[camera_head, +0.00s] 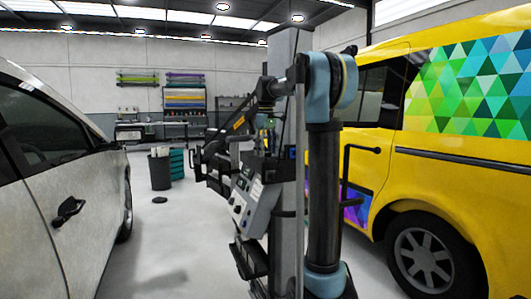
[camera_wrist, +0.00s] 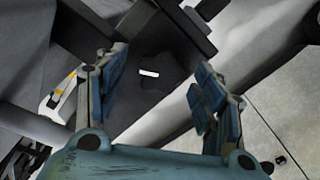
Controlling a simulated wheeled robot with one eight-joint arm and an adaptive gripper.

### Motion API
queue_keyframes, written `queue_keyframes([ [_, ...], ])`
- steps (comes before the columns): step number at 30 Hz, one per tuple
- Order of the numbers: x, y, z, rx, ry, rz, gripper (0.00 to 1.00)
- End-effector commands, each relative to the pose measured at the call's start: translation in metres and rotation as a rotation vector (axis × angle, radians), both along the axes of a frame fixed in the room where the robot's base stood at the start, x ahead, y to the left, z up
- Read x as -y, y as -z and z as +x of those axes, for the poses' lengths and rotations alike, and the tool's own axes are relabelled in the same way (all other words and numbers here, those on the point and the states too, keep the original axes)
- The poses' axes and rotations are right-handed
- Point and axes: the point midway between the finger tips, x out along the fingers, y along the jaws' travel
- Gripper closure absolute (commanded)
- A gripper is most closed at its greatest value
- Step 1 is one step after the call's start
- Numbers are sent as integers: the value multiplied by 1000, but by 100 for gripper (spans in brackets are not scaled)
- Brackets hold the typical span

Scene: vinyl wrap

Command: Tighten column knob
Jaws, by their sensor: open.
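The column knob (camera_wrist: 168,88) looks like a dark, lobed shape with a short white mark in the wrist view. It appears between the two blue-padded fingers of my gripper (camera_wrist: 158,88), which are spread apart. The fingers show no clear contact with it, and I cannot tell the depth between them. In the head view, a grey upright column (camera_head: 288,140) stands in the middle, with my arm reaching to its upper part. The knob and my fingertips cannot be made out clearly there.
A control box (camera_head: 246,196) sits on the column's lower left. A yellow van (camera_head: 470,180) with coloured triangles stands close on the right, a silver car (camera_head: 70,180) on the left.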

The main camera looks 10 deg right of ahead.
Motion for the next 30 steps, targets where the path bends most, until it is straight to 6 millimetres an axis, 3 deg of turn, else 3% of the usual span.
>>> queue_keyframes([
  [8,0,2,0,0,0,0,37],
  [15,0,2,0,0,0,0,82],
  [30,1,2,0,1,100,-1,82],
])
